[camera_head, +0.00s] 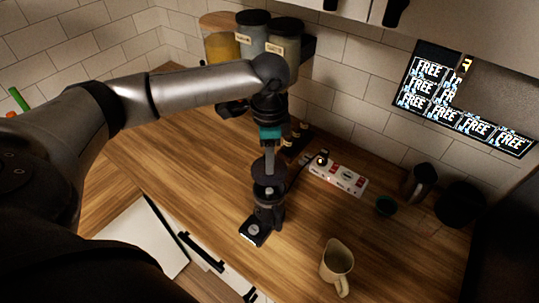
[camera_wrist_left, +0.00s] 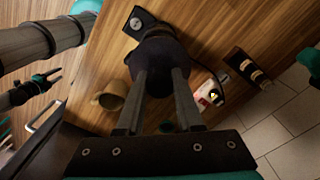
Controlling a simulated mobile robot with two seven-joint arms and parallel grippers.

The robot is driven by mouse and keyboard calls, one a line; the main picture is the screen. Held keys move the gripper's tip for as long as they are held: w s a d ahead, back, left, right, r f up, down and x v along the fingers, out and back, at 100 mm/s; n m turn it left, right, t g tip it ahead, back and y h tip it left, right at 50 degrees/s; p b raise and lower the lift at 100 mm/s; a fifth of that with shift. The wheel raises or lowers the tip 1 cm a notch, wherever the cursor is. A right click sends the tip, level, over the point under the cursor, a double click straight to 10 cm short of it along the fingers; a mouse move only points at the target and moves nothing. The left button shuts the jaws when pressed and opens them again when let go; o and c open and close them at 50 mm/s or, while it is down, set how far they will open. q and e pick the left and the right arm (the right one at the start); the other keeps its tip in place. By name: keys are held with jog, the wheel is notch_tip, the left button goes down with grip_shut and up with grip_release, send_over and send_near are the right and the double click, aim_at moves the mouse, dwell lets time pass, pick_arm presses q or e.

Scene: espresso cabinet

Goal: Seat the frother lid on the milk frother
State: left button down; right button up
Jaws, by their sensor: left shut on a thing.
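My left gripper (camera_head: 268,158) points down over the counter and is shut on the dark frother lid (camera_head: 268,173). In the left wrist view the two fingers (camera_wrist_left: 158,100) close on the dark round piece (camera_wrist_left: 162,58) below them. The base also shows in the left wrist view (camera_wrist_left: 138,22). I cannot tell whether lid and frother touch.
A cream mug (camera_head: 337,262) stands to the right of the frother. A white power strip (camera_head: 340,177) with a dark cord lies behind it.

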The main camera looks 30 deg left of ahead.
pick_arm(q)
jog(key=shift+f+b, duration=0.8)
jog(key=shift+f, duration=1.8)
jog(key=shift+r, duration=0.1)
jog(key=shift+p, duration=0.6)
jog(key=shift+p, duration=0.4)
jog(key=shift+f, duration=0.95)
jog(key=shift+c, duration=2.4)
grip_release()
jog(key=shift+r, duration=0.1)
notch_tip(320, 180, up, 15)
jog(key=shift+r+b, duration=0.1)
jog(key=shift+b, duration=0.45)
